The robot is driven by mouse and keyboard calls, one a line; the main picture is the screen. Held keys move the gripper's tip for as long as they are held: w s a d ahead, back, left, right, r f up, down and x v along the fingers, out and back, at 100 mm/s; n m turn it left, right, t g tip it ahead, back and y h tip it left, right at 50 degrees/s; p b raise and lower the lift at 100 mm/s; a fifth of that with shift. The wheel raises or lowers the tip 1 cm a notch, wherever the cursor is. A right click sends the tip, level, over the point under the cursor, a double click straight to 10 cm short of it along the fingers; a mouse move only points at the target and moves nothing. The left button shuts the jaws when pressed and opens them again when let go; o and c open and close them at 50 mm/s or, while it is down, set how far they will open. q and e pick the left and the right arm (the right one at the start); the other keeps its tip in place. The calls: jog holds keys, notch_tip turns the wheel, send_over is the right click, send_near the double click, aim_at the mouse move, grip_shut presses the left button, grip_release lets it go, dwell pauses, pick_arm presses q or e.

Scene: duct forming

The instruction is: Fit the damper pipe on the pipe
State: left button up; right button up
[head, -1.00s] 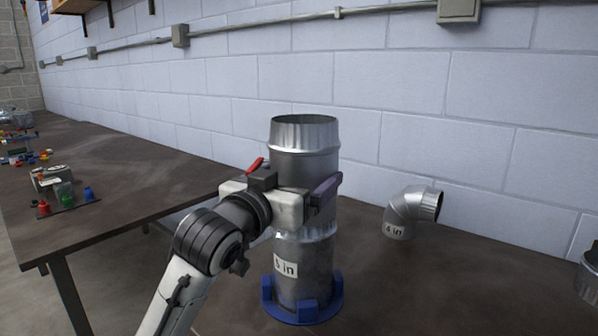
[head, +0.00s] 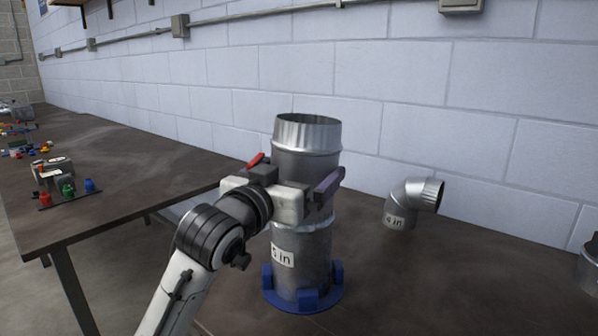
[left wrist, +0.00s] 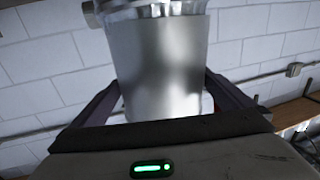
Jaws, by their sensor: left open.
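The damper pipe (head: 308,165) is a grey metal tube with a crimped top rim. It stands upright on the lower pipe (head: 308,265), labelled "5 in". The two look in line, with the seam just below my left gripper (head: 296,190). I cannot tell how deeply they overlap. The lower pipe stands in a blue round holder (head: 308,300). My left gripper is open, with its fingers on both sides of the damper pipe. In the left wrist view, the damper pipe (left wrist: 158,65) fills the space between the dark fingers. My right gripper is out of view.
A metal elbow (head: 412,203) labelled "4 in" lies on the dark table to the right. Another metal part (head: 588,268) shows at the right edge. A second table (head: 110,190) at left holds coloured small parts. The wall stands close behind.

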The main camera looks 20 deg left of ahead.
pick_arm(q)
jog(key=s+a, duration=0.1)
jog(key=s, duration=0.9)
jog(key=shift+a, duration=0.2)
